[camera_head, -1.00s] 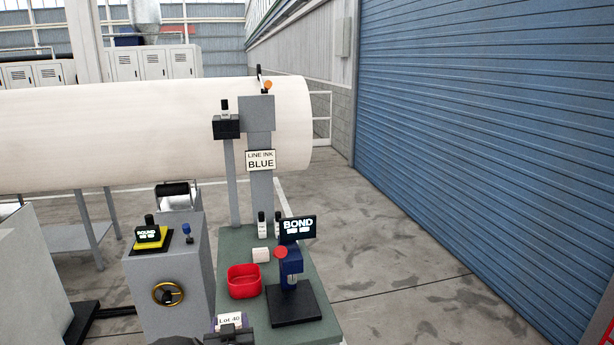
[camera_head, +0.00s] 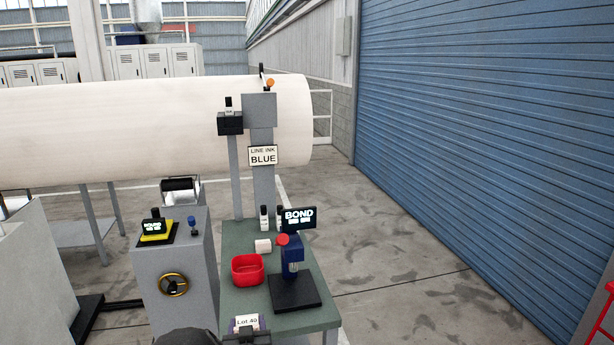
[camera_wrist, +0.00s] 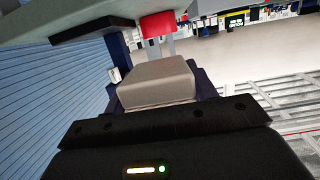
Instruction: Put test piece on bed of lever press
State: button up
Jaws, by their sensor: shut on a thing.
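My gripper (camera_wrist: 160,90) is shut on a pale beige block, the test piece (camera_wrist: 158,78), with a dark finger on each side. In the head view a white "Lot 40" label (camera_head: 246,322) shows at the bottom, in front of the table's near edge, at my dark wrist; it seems to be on the held piece. The lever press (camera_head: 292,255) is blue with a red knob and a "BOND" sign. Its flat black bed (camera_head: 294,293) is bare and lies beyond and right of the held piece. The fingertips are mostly hidden in the head view.
The green table (camera_head: 232,303) also bears a red bin (camera_head: 247,269) left of the press, a small white roll (camera_head: 262,246) and two bottles behind. Open floor lies right of the table.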

jog(key=s+d+f+h, duration=0.1)
jog(key=d+f, duration=0.3)
jog(key=d, duration=0.6)
jog(key=s+d+f+m+h, duration=0.1)
jog(key=d+f, duration=0.4)
jog(key=d, duration=0.5)
jog(key=s+d+f+m+h, duration=0.1)
jog(key=s+d+f, duration=0.2)
jog(key=d, duration=0.7)
notch_tip(320, 180, down, 2)
jog(key=shift+s+d+f, duration=0.15)
jog(key=shift+s+d, duration=0.05)
jog(key=shift+d, duration=0.05)
jog(key=s+f, duration=0.4)
jog(key=f, duration=0.1)
jog(key=shift+s+f, duration=0.15)
jog(key=shift+f, duration=0.1)
jog(key=shift+a, duration=0.1)
